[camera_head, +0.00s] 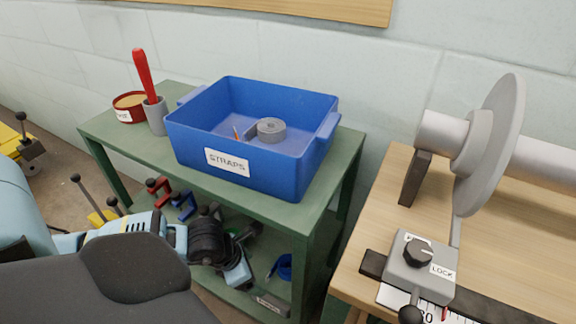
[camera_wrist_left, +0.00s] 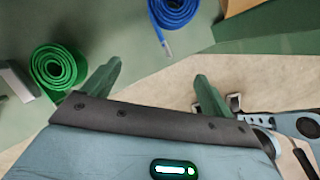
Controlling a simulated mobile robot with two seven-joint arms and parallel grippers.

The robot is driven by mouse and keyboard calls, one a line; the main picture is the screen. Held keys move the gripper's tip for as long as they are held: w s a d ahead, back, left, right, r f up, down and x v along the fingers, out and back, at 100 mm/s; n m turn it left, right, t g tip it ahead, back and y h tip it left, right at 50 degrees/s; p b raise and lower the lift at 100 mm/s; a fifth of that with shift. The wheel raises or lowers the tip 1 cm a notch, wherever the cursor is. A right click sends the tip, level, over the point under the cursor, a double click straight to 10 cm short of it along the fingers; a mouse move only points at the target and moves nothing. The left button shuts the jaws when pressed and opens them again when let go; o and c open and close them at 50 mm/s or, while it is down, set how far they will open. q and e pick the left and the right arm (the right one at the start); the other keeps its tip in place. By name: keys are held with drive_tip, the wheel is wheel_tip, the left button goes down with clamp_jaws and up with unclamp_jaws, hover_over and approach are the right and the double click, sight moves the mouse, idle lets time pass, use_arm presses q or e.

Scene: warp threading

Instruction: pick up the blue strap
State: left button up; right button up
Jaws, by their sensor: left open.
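The blue strap (camera_head: 285,267) is a coil on the lower shelf of the green table in the head view. In the left wrist view the blue strap (camera_wrist_left: 176,10) is at the top edge, partly cut off, with a pale tip on its loose end. My left gripper (camera_wrist_left: 157,70) is open and empty. Its fingers are apart, and the blue strap lies ahead of them, beyond the gap. In the head view the gripper is low by the shelf, left of the strap, partly hidden by my arm. My right gripper is not in view.
A green strap coil (camera_wrist_left: 60,68) lies left of my fingers in the wrist view. A blue bin (camera_head: 300,170) labelled STRAPS stands on the green tabletop (camera_head: 105,128) above, holding a grey coil (camera_head: 271,130). Red and blue clamps are on the shelf. A wooden bench (camera_head: 385,215) stands right.

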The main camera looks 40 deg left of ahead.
sight(288, 265)
use_arm(q)
drive_tip(key=shift+w+d, duration=0.3)
drive_tip(key=shift+w, duration=0.35)
drive_tip(key=shift+w+d, duration=0.3)
drive_tip(key=shift+w, duration=0.4)
drive_tip(key=shift+w+d, duration=0.3)
drive_tip(key=shift+w, duration=0.35)
drive_tip(key=shift+w+b, duration=0.1)
drive_tip(key=shift+b, duration=0.2)
drive_tip(key=w, duration=0.1)
drive_tip(key=w+d, duration=0.1)
drive_tip(key=shift+w+d, duration=0.25)
drive_tip(key=shift+w, duration=0.15)
drive_tip(key=shift+b+x, duration=0.65)
drive_tip(key=shift+x, duration=0.5)
drive_tip(key=shift+w+d+f, duration=0.1)
drive_tip(key=shift+w+f, duration=0.2)
drive_tip(key=shift+f, duration=0.05)
drive_tip(key=shift+c, duration=0.4)
drive_tip(key=c, duration=1.1)
drive_tip(key=shift+o, duration=0.2)
